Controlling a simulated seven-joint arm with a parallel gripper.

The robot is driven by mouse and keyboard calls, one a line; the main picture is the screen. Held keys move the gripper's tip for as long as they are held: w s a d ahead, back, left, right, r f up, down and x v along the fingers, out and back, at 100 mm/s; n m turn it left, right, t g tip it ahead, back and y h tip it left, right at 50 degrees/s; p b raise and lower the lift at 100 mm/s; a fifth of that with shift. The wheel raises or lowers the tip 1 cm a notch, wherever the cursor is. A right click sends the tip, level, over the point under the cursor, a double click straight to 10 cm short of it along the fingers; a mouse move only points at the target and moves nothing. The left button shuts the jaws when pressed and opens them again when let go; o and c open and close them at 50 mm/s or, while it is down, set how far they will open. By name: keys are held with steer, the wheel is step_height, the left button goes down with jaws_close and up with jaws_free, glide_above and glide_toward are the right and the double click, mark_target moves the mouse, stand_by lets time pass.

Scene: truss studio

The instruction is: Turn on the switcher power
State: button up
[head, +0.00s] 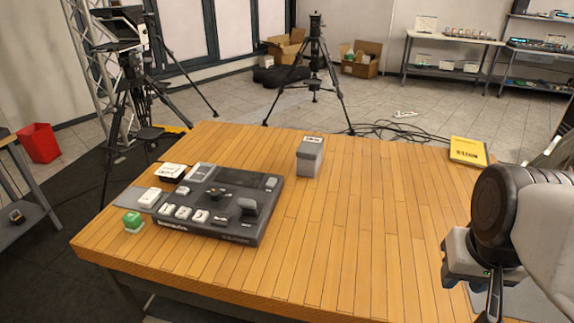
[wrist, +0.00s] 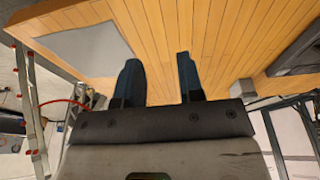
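The switcher (head: 222,212) is a dark grey, flat panel lying on the left part of the wooden table, with several white keys (head: 183,212) and dark raised controls (head: 248,207) on top. I cannot tell which control is its power. A small green block on a pale base (head: 133,219) sits by its left front corner. My gripper (wrist: 158,70) shows two dark fingers apart in the wrist view, with nothing between them. In the head view my arm is at the far right, well away from the switcher. A dark object (wrist: 300,55), perhaps the switcher, is cut off at the right of the wrist view.
The table (head: 350,225) is clear between the switcher and my arm. A grey box (head: 310,157) stands at the back middle and a yellow book (head: 468,151) lies at the back right. A white-topped item (head: 172,171) and a white block (head: 149,197) lie left of the switcher.

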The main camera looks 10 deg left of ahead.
steer(key=shift+w+a+r, duration=0.2)
steer(key=shift+w, duration=0.15)
steer(key=shift+c, duration=1.1)
steer(key=w+a+r+n, duration=0.1)
steer(key=w+a, duration=0.1)
steer(key=w, duration=0.2)
steer(key=w+a+r+n, duration=0.2)
steer(key=w, duration=0.2)
steer(key=w+a+r+n+g, duration=0.1)
steer(key=w+a+n, duration=0.1)
steer(key=w+a, duration=0.1)
steer(key=shift+w+r, duration=0.15)
steer(key=shift+w, duration=0.65)
jaws_close()
steer(key=w+a+f+n+g, duration=0.15)
steer(key=w+a+n, duration=0.75)
steer(key=w+a, duration=1.1)
steer(key=w+a+f+n, duration=0.2)
steer(key=a, duration=0.5)
steer(key=w+a+f+n+g, duration=0.1)
steer(key=w+a+n, duration=0.1)
steer(key=a, duration=0.5)
steer(key=shift+a+f, duration=0.2)
steer(key=shift+f, duration=0.2)
steer(key=shift+w+g, duration=0.1)
steer(key=shift+g, duration=0.15)
